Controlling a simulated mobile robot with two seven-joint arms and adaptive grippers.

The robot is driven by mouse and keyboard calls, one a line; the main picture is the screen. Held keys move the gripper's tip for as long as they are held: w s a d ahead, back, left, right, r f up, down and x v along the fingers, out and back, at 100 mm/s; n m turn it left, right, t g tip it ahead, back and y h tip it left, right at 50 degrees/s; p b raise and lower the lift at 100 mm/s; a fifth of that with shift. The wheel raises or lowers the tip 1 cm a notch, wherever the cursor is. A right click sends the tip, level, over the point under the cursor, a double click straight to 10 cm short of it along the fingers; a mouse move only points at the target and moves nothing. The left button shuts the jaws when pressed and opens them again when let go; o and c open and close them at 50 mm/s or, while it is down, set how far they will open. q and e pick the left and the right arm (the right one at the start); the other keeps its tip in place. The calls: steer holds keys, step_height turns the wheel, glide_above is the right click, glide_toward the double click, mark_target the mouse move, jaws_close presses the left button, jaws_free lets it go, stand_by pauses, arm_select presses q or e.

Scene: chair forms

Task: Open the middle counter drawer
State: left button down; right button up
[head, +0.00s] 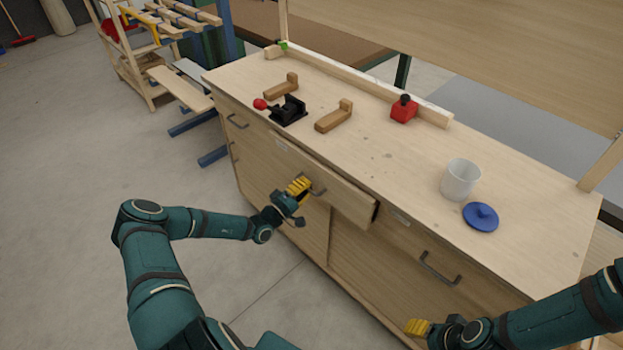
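The middle counter drawer (345,196) stands partly pulled out of the wooden counter, its front jutting past the drawers on either side. Its dark handle (318,191) is on the front face. My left gripper (300,186), with yellow fingers, is at this handle and looks shut on it; the fingers hide part of the handle. My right gripper (417,327) is low at the front right, away from the drawer and holding nothing visible; its finger opening is unclear.
The counter top (385,160) carries a black clamp with a red knob (289,110), wooden pieces (334,116), a red block (404,110), a white cup (460,179) and a blue lid (481,216). The floor (235,285) before the counter is clear.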

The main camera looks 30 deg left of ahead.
arm_select(q)
steer(key=r+p+v, duration=0.2)
steer(key=p+v, duration=0.4)
steer(key=v, duration=0.9)
steer(key=shift+s+r, duration=0.25)
steer(key=shift+r, duration=0.35)
steer(key=c, duration=1)
jaws_free()
steer(key=shift+w+f, duration=0.1)
steer(key=shift+f, duration=0.05)
steer(key=shift+w, duration=0.15)
steer(key=v, duration=1.2)
steer(key=shift+d+f, duration=0.1)
